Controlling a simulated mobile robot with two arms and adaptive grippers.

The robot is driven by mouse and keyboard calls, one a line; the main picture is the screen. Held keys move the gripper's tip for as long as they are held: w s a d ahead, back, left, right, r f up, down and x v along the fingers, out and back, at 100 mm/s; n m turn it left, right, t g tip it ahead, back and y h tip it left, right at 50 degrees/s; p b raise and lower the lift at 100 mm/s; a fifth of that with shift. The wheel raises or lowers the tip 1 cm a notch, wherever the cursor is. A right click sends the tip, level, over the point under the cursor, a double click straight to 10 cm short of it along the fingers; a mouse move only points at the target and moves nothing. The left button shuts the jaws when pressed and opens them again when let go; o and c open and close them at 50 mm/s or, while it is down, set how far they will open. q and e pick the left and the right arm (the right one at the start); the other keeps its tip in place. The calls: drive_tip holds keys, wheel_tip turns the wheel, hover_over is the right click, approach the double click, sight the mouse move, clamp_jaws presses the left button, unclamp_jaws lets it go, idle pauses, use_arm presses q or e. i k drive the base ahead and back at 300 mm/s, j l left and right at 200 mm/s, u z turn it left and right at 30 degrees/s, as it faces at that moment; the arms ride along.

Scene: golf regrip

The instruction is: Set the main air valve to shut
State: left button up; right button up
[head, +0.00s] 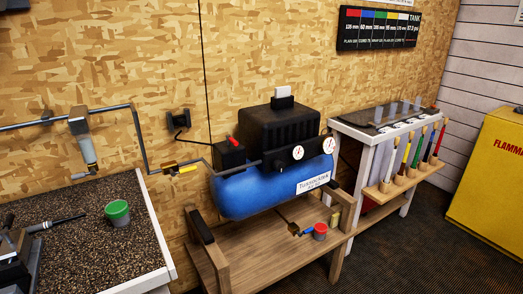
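A brass valve (170,166) sits in the grey air pipe (148,150) on the wall, left of the blue compressor tank (245,193). Its yellow lever (187,169) points right and looks roughly in line with the pipe, though it is small in the view. A second small brass valve (293,229) with a blue handle is low under the tank, beside a red cup (320,231). The compressor has a red switch (235,142) on a black box and two round gauges. Neither of my grippers is in view.
A gravel-topped bench (85,235) at left holds a green-lidded cup (117,212) and a dark vise-like tool (15,262). The compressor stands on a wooden stand (265,260). A white rack bench (380,128) and a yellow cabinet (490,180) are at right. Dark floor is clear between.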

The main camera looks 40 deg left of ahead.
sight(172, 174)
drive_tip(key=i+u, duration=0.1)
drive_tip(key=i, duration=0.4)
drive_tip(key=i+l, duration=0.2)
drive_tip(key=i, duration=0.25)
drive_tip(key=i+u, duration=0.2)
drive_tip(key=u, duration=0.2)
drive_tip(key=i+l+u, duration=0.1)
drive_tip(key=u, duration=0.3)
drive_tip(key=i+l+u, duration=0.15)
drive_tip(key=u, duration=0.25)
drive_tip(key=i+l+u, duration=0.2)
drive_tip(key=u, duration=0.25)
drive_tip(key=i+l, duration=0.05)
